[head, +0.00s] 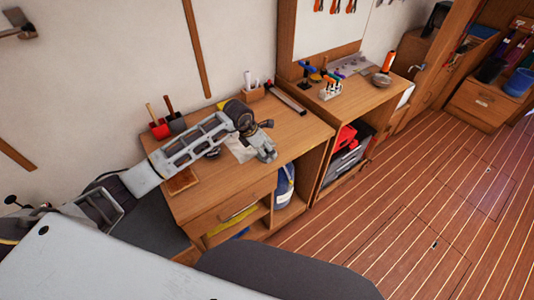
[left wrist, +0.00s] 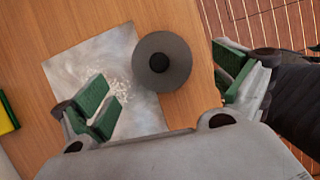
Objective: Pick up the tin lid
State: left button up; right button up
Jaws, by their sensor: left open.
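The tin lid (left wrist: 177,75) is a round grey disc with a black knob, seen from above in the left wrist view. It lies on the wooden bench top (head: 293,131), partly over the edge of a pale, speckled sheet (left wrist: 72,72). My left gripper (left wrist: 164,77) is open, its green-padded fingers on either side of the lid in that view. I cannot tell how high it is above the lid. In the head view the left gripper (head: 267,152) is over the bench's front right part, and I cannot make out the lid there. My right gripper is not in view.
Red (head: 160,129) and dark holders with handles stand at the back left of the bench. A wooden box (head: 253,94) stands at the back. A yellow-green sponge (left wrist: 5,115) is at the left edge of the wrist view. The bench edge and plank floor (head: 400,210) lie close by.

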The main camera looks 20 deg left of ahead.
aim_at(267, 152)
pick_arm(q)
jog(key=shift+x, duration=1.55)
jog(key=c, duration=0.9)
